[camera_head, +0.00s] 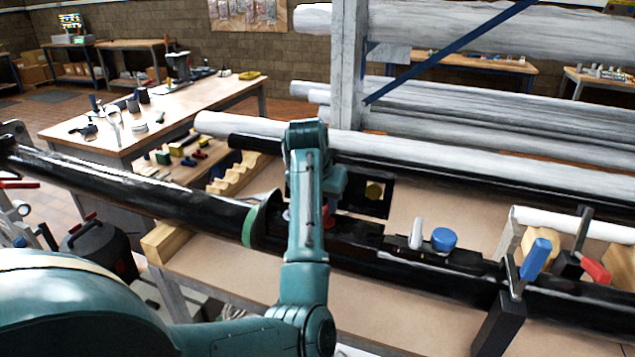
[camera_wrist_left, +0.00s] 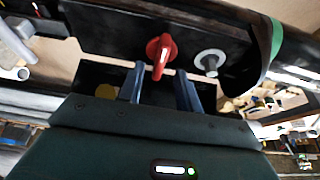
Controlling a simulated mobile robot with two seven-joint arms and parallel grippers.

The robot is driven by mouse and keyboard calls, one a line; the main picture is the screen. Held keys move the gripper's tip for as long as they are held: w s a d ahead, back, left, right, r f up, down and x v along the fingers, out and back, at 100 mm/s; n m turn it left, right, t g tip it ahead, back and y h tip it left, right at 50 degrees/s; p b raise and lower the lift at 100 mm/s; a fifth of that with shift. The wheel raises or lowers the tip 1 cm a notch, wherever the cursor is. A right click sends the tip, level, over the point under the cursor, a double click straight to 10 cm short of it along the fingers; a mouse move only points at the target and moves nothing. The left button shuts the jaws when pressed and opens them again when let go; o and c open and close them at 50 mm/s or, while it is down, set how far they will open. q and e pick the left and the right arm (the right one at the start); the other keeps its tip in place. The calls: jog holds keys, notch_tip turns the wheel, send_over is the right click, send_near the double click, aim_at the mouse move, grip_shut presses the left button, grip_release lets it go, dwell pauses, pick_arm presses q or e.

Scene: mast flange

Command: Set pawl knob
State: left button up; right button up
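The red pawl knob (camera_wrist_left: 161,52) sits on a dark plate in the left wrist view, its handle pointing down in the picture. A small red part of it shows beside my arm in the head view (camera_head: 328,217). My left gripper (camera_wrist_left: 160,76) is open, with its two fingers apart. The knob's handle lies at the gap between the fingertips, apart from both as far as I can see. A silver bolt with a pale washer (camera_wrist_left: 210,62) is on the same plate, to the right of the knob. My left arm hides much of the plate in the head view. My right gripper is not in view.
A long black mast tube (camera_head: 130,186) with a green ring (camera_head: 249,226) meets the fixture at left. A white lever (camera_head: 416,232), a blue knob (camera_head: 443,239) and a blue-handled clamp (camera_head: 536,259) stand to the right. Pale tubes (camera_head: 500,165) lie behind.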

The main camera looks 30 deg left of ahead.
pick_arm(q)
jog(key=v, duration=1)
jog(key=shift+a+f, duration=0.1)
jog(key=shift+f, duration=0.05)
